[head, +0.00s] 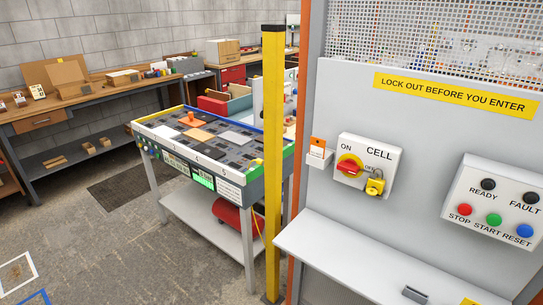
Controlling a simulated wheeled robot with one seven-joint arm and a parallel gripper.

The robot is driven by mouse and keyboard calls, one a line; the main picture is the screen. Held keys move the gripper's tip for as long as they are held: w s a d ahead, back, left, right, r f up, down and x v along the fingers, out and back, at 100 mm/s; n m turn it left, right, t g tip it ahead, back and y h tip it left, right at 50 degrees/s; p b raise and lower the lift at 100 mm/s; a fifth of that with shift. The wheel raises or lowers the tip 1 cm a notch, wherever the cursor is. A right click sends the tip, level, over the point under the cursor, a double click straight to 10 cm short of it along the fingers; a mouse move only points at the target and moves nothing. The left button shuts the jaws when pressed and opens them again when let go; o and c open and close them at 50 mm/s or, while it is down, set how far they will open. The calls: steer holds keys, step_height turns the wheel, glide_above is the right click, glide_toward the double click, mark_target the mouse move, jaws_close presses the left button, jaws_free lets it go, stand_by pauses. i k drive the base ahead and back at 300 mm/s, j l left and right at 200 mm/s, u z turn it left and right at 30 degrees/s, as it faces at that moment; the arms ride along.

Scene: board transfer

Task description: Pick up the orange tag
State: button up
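An orange and white tag (318,147) stands upright in a small pale holder (316,159) on the grey panel (342,222). It is just left of the CELL switch box (367,162). The tag's orange top shows, and its lower part is hidden in the holder. The switch box has a red handle on a yellow disc (349,167) and a yellow padlock (376,185) hanging at its lower right. My gripper is not in view.
A button box (492,205) is on the panel's right, above a pale shelf (375,262) bearing a small dark item (416,295). A yellow post (273,160) stands left of the panel. Behind it is a board table (205,140). Open floor (110,250) lies at left.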

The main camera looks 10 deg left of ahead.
mark_target(317, 146)
steer(key=u, duration=0.25)
steer(key=i+j+u, duration=0.25)
steer(key=u, duration=0.2)
steer(key=i+j+u, duration=0.25)
steer(key=u, duration=0.25)
steer(key=i+u, duration=0.45)
steer(key=k, duration=0.05)
